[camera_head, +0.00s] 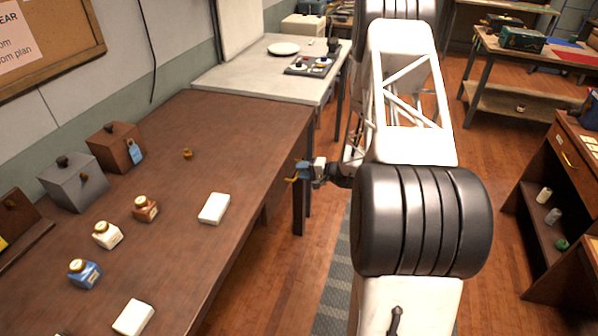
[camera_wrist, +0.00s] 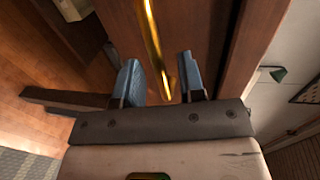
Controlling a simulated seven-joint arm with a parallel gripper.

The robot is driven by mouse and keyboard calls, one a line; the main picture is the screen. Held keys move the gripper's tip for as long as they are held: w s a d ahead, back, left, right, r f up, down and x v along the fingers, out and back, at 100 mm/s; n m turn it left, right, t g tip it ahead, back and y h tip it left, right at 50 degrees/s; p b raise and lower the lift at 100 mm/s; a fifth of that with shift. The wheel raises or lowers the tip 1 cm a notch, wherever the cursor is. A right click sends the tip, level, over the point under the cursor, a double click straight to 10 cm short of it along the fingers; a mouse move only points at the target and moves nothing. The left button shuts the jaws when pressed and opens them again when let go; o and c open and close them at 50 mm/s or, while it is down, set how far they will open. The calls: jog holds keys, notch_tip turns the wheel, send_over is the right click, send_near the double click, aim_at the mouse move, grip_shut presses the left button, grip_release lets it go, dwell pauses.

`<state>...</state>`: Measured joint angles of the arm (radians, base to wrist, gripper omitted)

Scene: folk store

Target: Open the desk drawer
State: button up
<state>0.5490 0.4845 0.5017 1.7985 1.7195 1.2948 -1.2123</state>
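The brown wooden desk (camera_head: 215,125) runs along the left in the head view. My gripper (camera_head: 299,171) is at the right side of its far end, just below the top's level. In the wrist view a long brass handle (camera_wrist: 152,40) runs down a brown wooden drawer front (camera_wrist: 200,28). The blue fingertips of my gripper (camera_wrist: 160,68) are apart, one on each side of the handle's lower end. Gaps show between handle and fingers. I cannot tell whether the drawer is fully shut; its front is hidden in the head view.
On the desk stand a grey box (camera_head: 75,186), a brown box (camera_head: 116,150), several small bottles and white blocks. A pale table (camera_head: 235,80) adjoins the far end. A wooden shelf unit (camera_head: 540,275) stands at right. Open floor lies beside the desk.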

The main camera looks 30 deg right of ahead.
jog(key=shift+x, duration=0.75)
grip_shut()
